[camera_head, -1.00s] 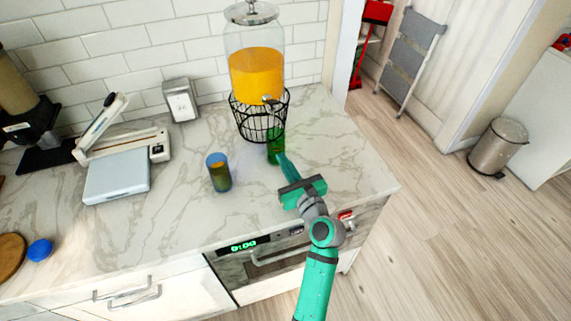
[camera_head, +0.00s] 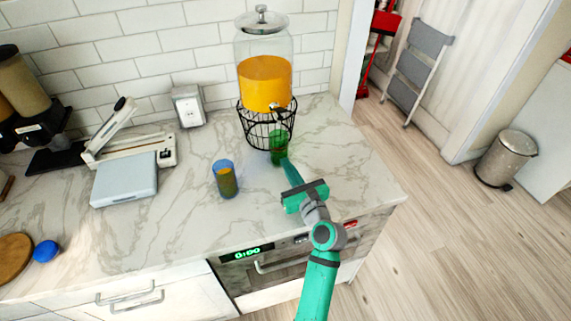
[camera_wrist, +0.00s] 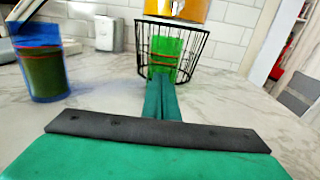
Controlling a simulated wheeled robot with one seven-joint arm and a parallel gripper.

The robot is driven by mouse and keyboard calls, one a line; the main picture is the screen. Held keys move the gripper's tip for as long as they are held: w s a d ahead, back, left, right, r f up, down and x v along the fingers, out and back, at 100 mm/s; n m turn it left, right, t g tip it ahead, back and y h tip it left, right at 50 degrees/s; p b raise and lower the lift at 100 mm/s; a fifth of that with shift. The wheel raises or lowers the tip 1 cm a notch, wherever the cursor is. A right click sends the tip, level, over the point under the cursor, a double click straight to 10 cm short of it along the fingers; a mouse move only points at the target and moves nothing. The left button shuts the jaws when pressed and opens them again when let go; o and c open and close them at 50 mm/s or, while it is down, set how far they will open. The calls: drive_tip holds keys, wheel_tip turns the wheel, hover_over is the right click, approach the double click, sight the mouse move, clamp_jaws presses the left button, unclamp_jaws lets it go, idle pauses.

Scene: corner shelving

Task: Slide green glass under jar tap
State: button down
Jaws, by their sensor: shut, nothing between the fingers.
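The green glass (camera_head: 278,148) stands upright on the counter at the front of the black wire stand, below the jar's tap (camera_head: 277,108). The glass jar (camera_head: 264,82) with orange juice sits on that stand. My gripper (camera_head: 286,163) is shut and empty, with its tips low at the near side of the green glass. In the wrist view the shut fingers (camera_wrist: 161,88) point at the green glass (camera_wrist: 165,58), which overlaps the wire stand. Whether the tips touch the glass I cannot tell. The tap is out of the wrist view.
A blue and olive glass (camera_head: 225,179) stands to the left of my gripper. The black wire stand (camera_head: 262,135) is just behind the green glass. A grey scale-like device (camera_head: 124,180) lies farther left. The counter to the right of the stand is clear.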

drive_tip(key=v, duration=1.2)
drive_tip(key=shift+s+d+r, duration=0.1)
drive_tip(key=shift+s+d, duration=0.05)
